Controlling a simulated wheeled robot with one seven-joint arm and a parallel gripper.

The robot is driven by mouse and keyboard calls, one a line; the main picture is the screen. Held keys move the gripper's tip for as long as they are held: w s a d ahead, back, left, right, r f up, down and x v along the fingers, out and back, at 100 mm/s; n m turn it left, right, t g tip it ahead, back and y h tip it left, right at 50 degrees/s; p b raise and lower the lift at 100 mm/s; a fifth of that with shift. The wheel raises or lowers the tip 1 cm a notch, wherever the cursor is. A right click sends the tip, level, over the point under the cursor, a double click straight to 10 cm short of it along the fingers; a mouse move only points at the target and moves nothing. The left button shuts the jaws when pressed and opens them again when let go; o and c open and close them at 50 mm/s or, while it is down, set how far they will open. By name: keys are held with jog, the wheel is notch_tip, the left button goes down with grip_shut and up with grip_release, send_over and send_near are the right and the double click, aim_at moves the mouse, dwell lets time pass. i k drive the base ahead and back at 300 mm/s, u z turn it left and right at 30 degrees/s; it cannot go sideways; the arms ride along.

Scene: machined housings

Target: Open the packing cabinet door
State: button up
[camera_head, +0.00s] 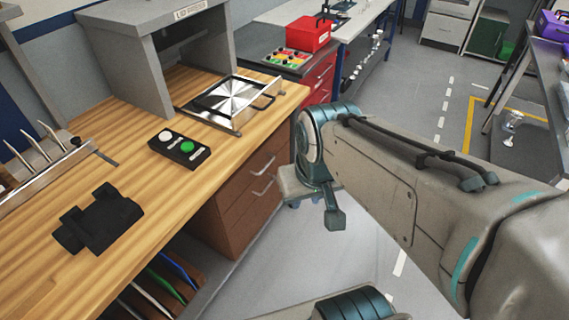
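No cabinet in view carries a label that I can read as packing. A grey cabinet (447,22) with drawer fronts and pale handles stands at the far top right, cut off by the frame edge. Next to it is an open-fronted unit with a green interior (486,36). I cannot tell whether either is the packing cabinet, and I see no clear door. My arm reaches in from the right to a teal joint at the middle.
A wooden bench (150,215) on the left holds a press housing (152,75), a button box (180,149) and a black fixture (99,218). A red toolbox (306,33) stands behind. Grey floor (430,70) is clear between the benches. A dark bench (545,75) stands right.

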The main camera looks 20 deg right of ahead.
aim_at(243, 232)
jog(key=z, duration=0.35)
jog(key=i, duration=1.15)
